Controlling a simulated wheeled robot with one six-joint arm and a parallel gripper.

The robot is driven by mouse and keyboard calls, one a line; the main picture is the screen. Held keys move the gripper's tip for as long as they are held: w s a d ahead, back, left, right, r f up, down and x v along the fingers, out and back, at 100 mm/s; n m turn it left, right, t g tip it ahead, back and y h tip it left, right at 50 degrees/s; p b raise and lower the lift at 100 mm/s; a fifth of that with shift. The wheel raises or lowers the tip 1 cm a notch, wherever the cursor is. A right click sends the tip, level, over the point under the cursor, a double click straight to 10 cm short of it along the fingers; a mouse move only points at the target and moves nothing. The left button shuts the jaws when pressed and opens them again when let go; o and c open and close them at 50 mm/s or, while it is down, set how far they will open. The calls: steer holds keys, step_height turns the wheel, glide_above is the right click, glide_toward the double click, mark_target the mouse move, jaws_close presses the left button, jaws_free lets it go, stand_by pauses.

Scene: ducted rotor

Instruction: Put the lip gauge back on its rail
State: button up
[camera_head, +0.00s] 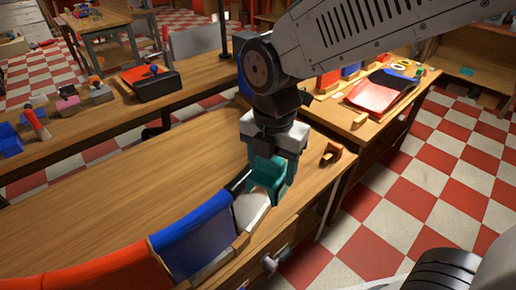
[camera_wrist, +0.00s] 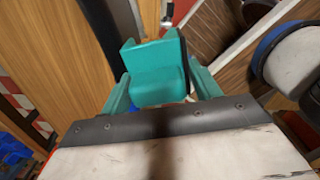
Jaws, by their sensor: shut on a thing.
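The lip gauge appears to be the teal, channel-shaped block (camera_head: 268,178) hanging below my wrist in the head view. It also shows between the fingers in the wrist view (camera_wrist: 158,75). My gripper (camera_head: 272,165) is shut on it and points down, above the front edge of the bench. The finger pads look teal too, so the line between them and the block is hard to see. A curved wall with red (camera_head: 110,272) and blue (camera_head: 192,235) panels runs up to just below the block, ending in a pale section (camera_head: 250,208). I cannot tell which part is the rail, nor whether the block touches it.
A second bench with a black box (camera_head: 150,83) stands behind. A red tray (camera_head: 378,92) lies at the back right.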

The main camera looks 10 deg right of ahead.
steer(key=s+d+r, duration=0.2)
steer(key=s+r, duration=0.3)
steer(key=s, duration=0.1)
steer(key=shift+s+r, duration=0.25)
steer(key=shift+r, duration=0.05)
stand_by(0.5)
steer(key=shift+w, duration=0.1)
